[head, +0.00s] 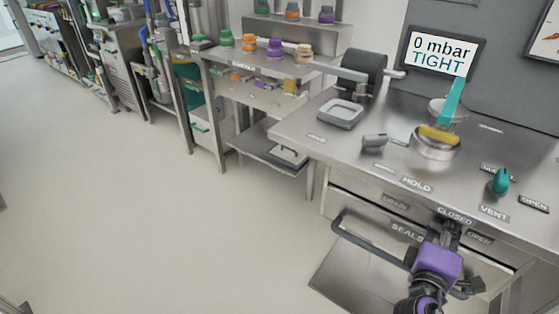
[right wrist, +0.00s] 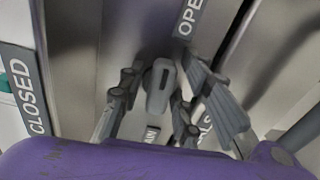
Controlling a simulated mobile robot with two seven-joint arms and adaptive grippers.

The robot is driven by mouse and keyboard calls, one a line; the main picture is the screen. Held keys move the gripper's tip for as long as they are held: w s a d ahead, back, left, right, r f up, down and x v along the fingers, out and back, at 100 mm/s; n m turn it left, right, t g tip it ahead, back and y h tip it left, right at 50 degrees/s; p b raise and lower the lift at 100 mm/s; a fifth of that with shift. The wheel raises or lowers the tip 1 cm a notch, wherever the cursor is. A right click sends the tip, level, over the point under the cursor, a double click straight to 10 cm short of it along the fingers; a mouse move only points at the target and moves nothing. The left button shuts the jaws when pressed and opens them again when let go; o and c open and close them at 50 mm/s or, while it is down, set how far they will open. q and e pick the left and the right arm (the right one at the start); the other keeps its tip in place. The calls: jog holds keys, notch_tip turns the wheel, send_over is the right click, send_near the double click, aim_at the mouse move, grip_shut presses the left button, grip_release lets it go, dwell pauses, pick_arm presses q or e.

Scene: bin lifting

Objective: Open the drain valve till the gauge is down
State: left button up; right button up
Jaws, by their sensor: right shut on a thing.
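The gauge display (head: 441,52) on the back panel reads "0 mbar" and "TIGHT". My right gripper (head: 449,228), with its purple body, reaches the front face of the bench from below. In the right wrist view, its grey fingers are shut on the grey drain valve handle (right wrist: 160,88), one on each side. A CLOSED label (right wrist: 24,90) is at the left and an OPEN label (right wrist: 188,18) at the top. A partly hidden label ends in "AIN" below the handle. In the head view the gripper hides the handle. My left gripper is not in view.
A teal vent knob (head: 499,182) stands on the bench top (head: 330,150). A round metal vessel (head: 436,146) with a yellow and teal clamp stands behind it. Drawers (head: 358,205) are below, one with a protruding handle. The floor at left is clear.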

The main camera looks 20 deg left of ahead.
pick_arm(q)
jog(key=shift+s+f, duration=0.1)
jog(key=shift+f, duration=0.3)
pick_arm(e)
jog(key=shift+s+d+f+m, duration=0.1)
jog(key=shift+f+m, duration=0.2)
jog(key=shift+m, duration=0.2)
pick_arm(q)
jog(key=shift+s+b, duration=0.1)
jog(key=shift+b, duration=0.2)
pick_arm(e)
jog(key=o, duration=0.9)
jog(key=shift+c, duration=0.2)
jog(key=shift+r, duration=0.1)
jog(key=shift+s, duration=0.1)
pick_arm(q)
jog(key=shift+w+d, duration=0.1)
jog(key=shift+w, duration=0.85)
pick_arm(e)
jog(key=v, duration=1.1)
jog(key=shift+s+a, duration=0.25)
jog(key=shift+s, duration=0.1)
